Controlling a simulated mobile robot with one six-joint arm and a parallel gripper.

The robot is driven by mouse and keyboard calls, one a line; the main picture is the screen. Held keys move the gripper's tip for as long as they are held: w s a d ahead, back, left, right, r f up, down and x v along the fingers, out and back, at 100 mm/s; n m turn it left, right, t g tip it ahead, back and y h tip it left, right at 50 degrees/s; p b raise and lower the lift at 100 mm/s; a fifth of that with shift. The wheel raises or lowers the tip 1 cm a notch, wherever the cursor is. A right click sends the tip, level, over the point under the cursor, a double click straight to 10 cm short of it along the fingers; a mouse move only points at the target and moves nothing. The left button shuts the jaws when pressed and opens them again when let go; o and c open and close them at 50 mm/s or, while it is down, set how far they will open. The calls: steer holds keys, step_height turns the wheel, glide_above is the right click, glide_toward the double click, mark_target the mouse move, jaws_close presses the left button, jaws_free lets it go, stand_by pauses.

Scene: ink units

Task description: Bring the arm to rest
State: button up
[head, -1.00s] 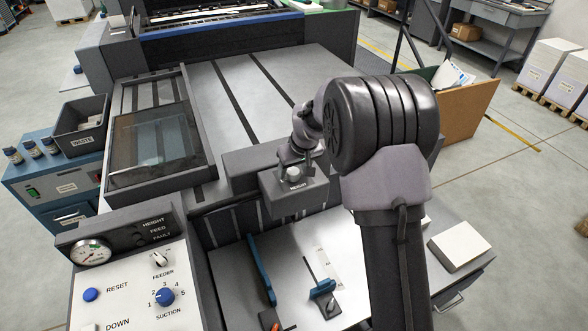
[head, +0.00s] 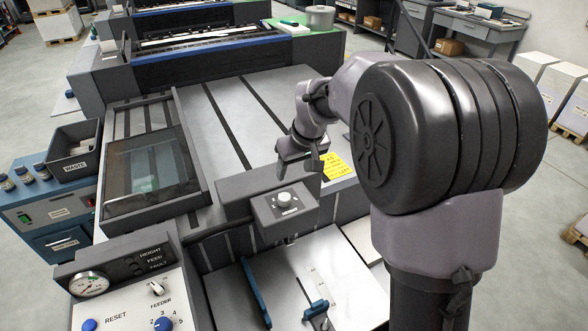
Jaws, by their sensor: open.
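My gripper (head: 302,160) is in the middle of the head view, at the end of my arm, which rises large on the right. It is open with nothing seen between its fingers. It hangs above and behind the grey box with the white HEIGHT knob (head: 284,198), apart from the knob. A yellow label (head: 338,166) shows just right of my gripper. My arm hides what lies behind it on the right.
The control panel (head: 122,300) with gauge and knobs stands at the lower left. A framed clear cover (head: 150,172) lies on the left of the machine bed. A WASTE bin (head: 75,150) is at far left. A blue guide (head: 255,290) stands on the front table. The bed's middle is clear.

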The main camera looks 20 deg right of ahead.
steer(key=s+a+r+m+b, duration=0.2)
steer(key=s+r, duration=0.3)
steer(key=s, duration=0.4)
steer(key=s+a+f+m+b, duration=0.1)
steer(key=s+m, duration=0.1)
steer(key=s, duration=0.9)
steer(key=s+a+f+m+t+y+b, duration=0.1)
steer(key=s+a+m+b, duration=0.1)
steer(key=s, duration=0.9)
steer(key=shift+a+f+m, duration=0.2)
steer(key=shift+f+m, duration=0.05)
steer(key=shift+m, duration=0.05)
steer(key=shift+s, duration=0.1)
